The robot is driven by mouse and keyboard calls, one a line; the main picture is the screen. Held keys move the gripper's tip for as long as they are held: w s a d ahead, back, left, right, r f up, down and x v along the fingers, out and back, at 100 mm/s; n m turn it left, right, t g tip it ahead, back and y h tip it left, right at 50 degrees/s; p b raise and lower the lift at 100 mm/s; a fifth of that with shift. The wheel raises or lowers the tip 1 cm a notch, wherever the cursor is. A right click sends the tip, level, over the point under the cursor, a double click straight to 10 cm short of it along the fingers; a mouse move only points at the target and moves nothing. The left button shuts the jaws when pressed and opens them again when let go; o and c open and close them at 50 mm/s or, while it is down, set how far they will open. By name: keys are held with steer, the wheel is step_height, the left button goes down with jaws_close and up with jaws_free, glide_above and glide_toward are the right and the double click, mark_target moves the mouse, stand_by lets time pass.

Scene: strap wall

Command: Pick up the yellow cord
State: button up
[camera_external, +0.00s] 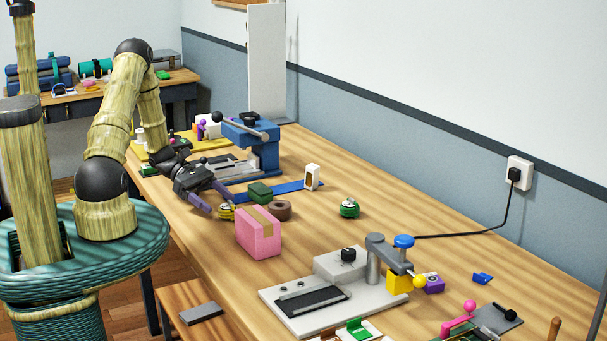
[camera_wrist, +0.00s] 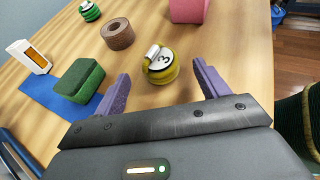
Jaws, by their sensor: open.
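The yellow cord (camera_wrist: 161,72) is a small round coil with dark bands and a white tag marked 3. In the wrist view it rests on the wooden table, just beyond and between my fingertips. My gripper (camera_wrist: 160,85) is open and empty, its two purple fingers on either side of the near space before the coil. In the external view my gripper (camera_external: 214,203) reaches over the table from the left, and the yellow cord (camera_external: 226,212) shows small at its fingertips, partly hidden by a finger.
A pink block (camera_external: 259,235) stands close to the coil. A brown ring (camera_external: 281,210) and a green block (camera_external: 260,192) lie behind it. A green coil (camera_external: 349,208) sits farther right. A blue press (camera_external: 252,143) stands behind, and a grey machine (camera_external: 342,274) in front.

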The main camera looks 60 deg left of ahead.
mark_target(228, 210)
steer(key=p+x, duration=0.1)
steer(key=x, duration=0.4)
steer(key=shift+w, duration=0.1)
steer(key=shift+c, duration=0.2)
steer(key=c, duration=1)
